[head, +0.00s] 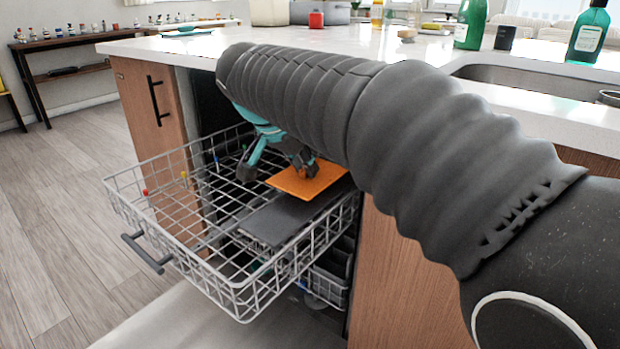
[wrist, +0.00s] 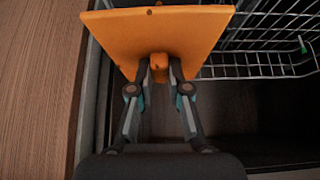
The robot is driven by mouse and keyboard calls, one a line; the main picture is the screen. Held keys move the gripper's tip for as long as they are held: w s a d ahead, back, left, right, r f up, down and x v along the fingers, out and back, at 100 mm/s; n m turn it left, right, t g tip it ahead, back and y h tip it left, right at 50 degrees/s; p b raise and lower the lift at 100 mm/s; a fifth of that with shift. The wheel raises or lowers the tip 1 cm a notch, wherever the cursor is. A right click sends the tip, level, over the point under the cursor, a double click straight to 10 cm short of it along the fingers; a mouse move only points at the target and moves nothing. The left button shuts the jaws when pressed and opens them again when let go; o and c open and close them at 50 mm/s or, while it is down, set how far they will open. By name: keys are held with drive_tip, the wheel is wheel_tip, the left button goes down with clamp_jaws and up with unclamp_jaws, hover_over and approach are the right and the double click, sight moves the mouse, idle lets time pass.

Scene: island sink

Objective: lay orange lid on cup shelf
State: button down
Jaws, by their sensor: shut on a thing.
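The orange lid (head: 308,179) is a flat square plate with a small knob, seen in the head view at the right side of the pulled-out dishwasher rack. My gripper (head: 300,170) is shut on the lid's knob from above. In the wrist view, the lid (wrist: 160,30) fills the upper middle, and both fingertips of my gripper (wrist: 159,68) pinch the knob. The cup shelf (head: 282,217) is a dark grey flat panel along the rack's right side. The lid is over its far part; I cannot tell whether they touch. My arm hides part of the area behind.
The wire rack (head: 175,190) is pulled out, with a grey handle (head: 146,253) in front and mostly empty space at left. A wooden cabinet panel (head: 405,265) stands close on the right. The white countertop (head: 330,42) overhangs behind and holds bottles.

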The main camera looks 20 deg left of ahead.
sight(301, 174)
drive_tip(key=shift+f+b, duration=0.4)
drive_tip(key=shift+f, duration=1.35)
drive_tip(key=shift+f, duration=0.1)
drive_tip(key=c, duration=1.1)
unclamp_jaws()
drive_tip(key=shift+r, duration=0.25)
drive_tip(key=p+v, duration=0.2)
drive_tip(key=v, duration=0.9)
drive_tip(key=shift+s+r, duration=0.25)
